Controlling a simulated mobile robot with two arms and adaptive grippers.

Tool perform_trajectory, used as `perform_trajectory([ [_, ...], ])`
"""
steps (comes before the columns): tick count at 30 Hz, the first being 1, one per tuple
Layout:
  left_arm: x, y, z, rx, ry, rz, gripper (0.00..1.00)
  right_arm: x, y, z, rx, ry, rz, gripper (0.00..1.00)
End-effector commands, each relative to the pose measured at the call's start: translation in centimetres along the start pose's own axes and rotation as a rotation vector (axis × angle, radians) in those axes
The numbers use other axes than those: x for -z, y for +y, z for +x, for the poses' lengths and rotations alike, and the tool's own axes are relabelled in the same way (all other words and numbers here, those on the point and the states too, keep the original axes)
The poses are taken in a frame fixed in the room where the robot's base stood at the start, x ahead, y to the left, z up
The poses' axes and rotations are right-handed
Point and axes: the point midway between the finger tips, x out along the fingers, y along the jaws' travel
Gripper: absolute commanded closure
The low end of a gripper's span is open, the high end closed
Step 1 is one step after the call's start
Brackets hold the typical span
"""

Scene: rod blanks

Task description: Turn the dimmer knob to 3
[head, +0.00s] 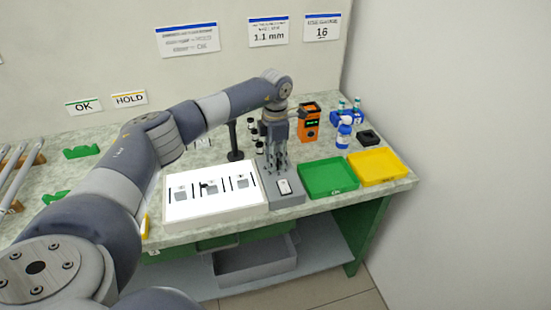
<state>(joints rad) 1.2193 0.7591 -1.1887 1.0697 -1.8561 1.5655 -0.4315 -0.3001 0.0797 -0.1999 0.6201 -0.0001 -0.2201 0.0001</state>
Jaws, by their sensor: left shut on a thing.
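My left gripper (280,167) points straight down over the grey control box (287,201) at the right end of the white light panel (215,211). Its fingers are shut on the dimmer knob at the box's top. The knob itself is hidden by the fingers, and its pointer and scale cannot be read. A white rocker switch (285,187) shows on the front part of the box. My right gripper is not in view.
A green tray (328,191) and a yellow tray (404,173) stand to the right of the box. An orange meter (309,125), a blue-white bottle (344,133) and a black stand (234,153) are behind. Small dark vials stand close behind my gripper.

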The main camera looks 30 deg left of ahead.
Motion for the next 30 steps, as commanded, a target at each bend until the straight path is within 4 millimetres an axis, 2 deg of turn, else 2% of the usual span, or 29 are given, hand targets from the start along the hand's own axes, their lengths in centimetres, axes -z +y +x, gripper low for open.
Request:
perform_trajectory([
  [14,-0.06,0.09,-0.15,-0.003,-0.003,0.012,0.98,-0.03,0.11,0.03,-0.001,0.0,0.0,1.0],
  [15,-0.06,0.09,-0.15,-0.003,-0.003,0.012,0.67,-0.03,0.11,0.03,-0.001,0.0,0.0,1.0],
  [17,-0.06,0.09,-0.15,-0.002,-0.003,0.012,0.53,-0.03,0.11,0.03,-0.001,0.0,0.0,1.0],
  [26,-0.02,0.03,-0.07,-0.001,-0.001,0.012,0.53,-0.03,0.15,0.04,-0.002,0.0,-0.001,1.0],
  [30,-0.07,0.08,-0.81,-0.002,-0.003,0.012,0.53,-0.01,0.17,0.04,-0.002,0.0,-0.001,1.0],
])
